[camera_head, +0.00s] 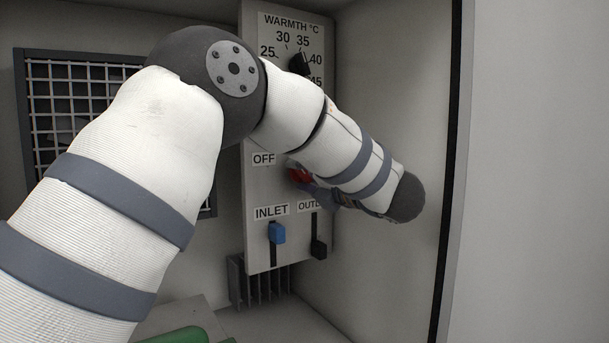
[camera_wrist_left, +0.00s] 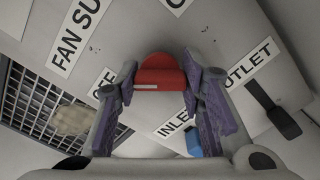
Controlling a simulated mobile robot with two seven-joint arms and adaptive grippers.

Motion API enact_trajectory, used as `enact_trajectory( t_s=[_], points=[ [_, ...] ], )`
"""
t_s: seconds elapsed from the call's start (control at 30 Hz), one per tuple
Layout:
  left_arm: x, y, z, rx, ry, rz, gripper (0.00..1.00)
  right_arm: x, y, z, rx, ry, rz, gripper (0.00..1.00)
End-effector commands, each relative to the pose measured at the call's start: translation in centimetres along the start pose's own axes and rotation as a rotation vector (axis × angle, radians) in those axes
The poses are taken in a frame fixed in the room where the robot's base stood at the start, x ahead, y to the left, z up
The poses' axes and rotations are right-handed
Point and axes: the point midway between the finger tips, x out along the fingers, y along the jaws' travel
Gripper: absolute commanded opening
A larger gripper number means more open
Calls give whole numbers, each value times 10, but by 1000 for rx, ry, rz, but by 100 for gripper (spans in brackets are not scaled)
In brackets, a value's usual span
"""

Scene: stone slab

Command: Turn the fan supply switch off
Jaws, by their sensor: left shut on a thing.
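The fan supply switch is a red knob (camera_head: 299,176) on the grey panel, mostly hidden by my left arm in the head view. In the left wrist view the red knob (camera_wrist_left: 160,72) sits between the two purple finger pads, with a pale mark on its lower left edge. My left gripper (camera_wrist_left: 159,75) is shut on it. In the head view the gripper (camera_head: 312,190) is partly hidden behind its wrist. The FAN SUPPLY label (camera_wrist_left: 75,35) is partly cut off. The OFF label (camera_head: 263,159) lies left of the knob. My right gripper is not in view.
Below the knob are the blue INLET slider (camera_head: 277,233) and the black OUTLET slider (camera_head: 318,248). The black warmth dial (camera_head: 299,63) is above. A grille (camera_head: 70,70) is at left, a finned block (camera_head: 262,283) below, and a side wall (camera_head: 385,100) close at right.

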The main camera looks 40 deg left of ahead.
Motion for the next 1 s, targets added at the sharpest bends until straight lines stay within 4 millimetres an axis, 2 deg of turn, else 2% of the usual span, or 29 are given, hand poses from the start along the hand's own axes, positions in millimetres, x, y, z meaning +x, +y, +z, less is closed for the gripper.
enact_trajectory(
  t_s=[0.13, 0.17, 0.2, 0.23, 0.57, 0.67, 0.9, 1.0],
  points=[
    [0, 0, 0, -2, 0, 0, 8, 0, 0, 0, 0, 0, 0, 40],
    [0, 0, 0, -2, 0, 0, 42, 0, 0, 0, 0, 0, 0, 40],
    [0, 0, 0, -2, 0, 0, 52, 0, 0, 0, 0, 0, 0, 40],
    [0, 0, 0, -2, 0, 0, 56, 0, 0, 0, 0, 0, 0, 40],
    [-3, 0, 0, 0, -1, 0, 56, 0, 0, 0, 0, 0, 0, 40],
    [-20, 0, 1, 1, -4, -2, 56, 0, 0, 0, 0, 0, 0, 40],
    [-85, 0, 1, -1, -4, -1, 56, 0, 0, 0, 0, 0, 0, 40],
    [-104, 0, 1, -1, -3, 0, 56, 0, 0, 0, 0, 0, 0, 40]
  ],
)
